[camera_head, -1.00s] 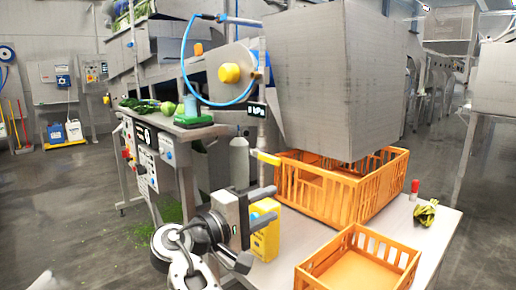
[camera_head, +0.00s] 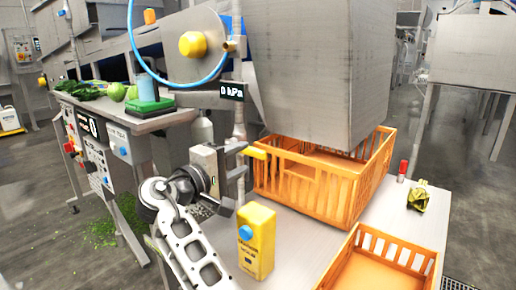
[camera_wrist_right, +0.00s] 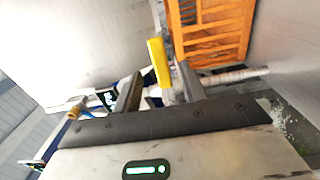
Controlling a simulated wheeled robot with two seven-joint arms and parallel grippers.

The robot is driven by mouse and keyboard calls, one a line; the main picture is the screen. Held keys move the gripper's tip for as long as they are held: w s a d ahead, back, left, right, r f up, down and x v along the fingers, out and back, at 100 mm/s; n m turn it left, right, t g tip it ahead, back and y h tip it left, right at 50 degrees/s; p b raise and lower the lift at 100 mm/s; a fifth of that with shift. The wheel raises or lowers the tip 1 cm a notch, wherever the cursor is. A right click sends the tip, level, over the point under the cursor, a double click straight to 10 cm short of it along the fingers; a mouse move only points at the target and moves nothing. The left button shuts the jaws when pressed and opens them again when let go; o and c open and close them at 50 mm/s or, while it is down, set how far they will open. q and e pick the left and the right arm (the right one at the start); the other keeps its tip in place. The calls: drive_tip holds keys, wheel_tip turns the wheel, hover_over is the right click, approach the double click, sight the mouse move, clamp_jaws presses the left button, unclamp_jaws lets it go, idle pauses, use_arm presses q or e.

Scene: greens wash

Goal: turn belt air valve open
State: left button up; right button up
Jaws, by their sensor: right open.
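The belt air valve's yellow lever (camera_head: 254,153) sits on the vertical pipe (camera_head: 239,120) below a small black display (camera_head: 231,91) reading 0 hPa. The lever points to the right, roughly level, across the pipe. My right gripper (camera_head: 243,167) is open close to the pipe, at about the lever's height. In the right wrist view the yellow lever (camera_wrist_right: 159,62) shows between the two open fingers (camera_wrist_right: 158,76), with gaps on both sides. I cannot tell whether a finger touches it. My left gripper is not in view.
A large orange crate (camera_head: 335,190) stands right of the lever under the grey chute (camera_head: 315,70). A second orange crate (camera_head: 400,245) is at the front right.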

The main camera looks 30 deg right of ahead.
sight(252, 152)
drive_tip(key=x, duration=0.7)
drive_tip(key=shift+w+d, duration=0.1)
drive_tip(key=shift+d, duration=0.1)
drive_tip(key=shift+r+p, duration=0.1)
drive_tip(key=shift+p, duration=0.25)
clamp_jaws()
